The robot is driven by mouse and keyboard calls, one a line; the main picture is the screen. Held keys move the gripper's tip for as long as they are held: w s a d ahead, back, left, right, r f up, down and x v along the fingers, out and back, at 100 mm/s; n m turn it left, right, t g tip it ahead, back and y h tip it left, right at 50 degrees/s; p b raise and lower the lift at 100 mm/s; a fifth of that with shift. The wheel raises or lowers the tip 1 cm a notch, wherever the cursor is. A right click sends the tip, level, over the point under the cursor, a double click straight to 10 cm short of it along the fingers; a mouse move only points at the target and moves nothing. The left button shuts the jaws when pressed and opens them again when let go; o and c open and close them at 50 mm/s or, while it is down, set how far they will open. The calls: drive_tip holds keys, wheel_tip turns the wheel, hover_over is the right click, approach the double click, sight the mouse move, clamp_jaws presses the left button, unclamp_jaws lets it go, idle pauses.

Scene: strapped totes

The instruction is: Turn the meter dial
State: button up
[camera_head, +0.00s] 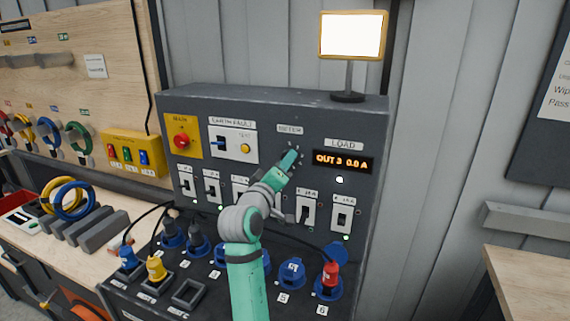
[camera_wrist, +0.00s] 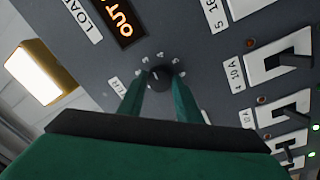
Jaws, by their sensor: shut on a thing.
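The meter dial (camera_wrist: 158,76) is a small dark round knob with white numbers around it, on the grey panel (camera_head: 270,108). In the head view my arm and gripper cover the dial, and only some number marks beside it show. My green gripper (camera_head: 290,158) reaches up to the panel just below the METER label (camera_head: 290,129). In the wrist view the two fingers of my gripper (camera_wrist: 160,84) stand on either side of the dial and are shut on it. The load display (camera_head: 342,161) reads "OUT 3 0.0 A" in orange.
A red main knob (camera_head: 181,140) and a test button (camera_head: 245,148) sit left of the dial. A row of breaker switches (camera_head: 342,217) lies below. Plugs such as a red one (camera_head: 330,274) stand on the lower sloped panel. A lit screen (camera_head: 352,35) stands on top.

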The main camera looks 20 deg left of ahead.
drive_tip(key=m, duration=1.4)
drive_tip(key=m+g+h, duration=0.1)
drive_tip(key=m, duration=0.6)
drive_tip(key=shift+a+m, duration=0.4)
drive_tip(key=o, duration=1)
drive_tip(key=shift+o, duration=0.2)
drive_tip(key=shift+r, duration=0.1)
drive_tip(key=shift+s, duration=0.1)
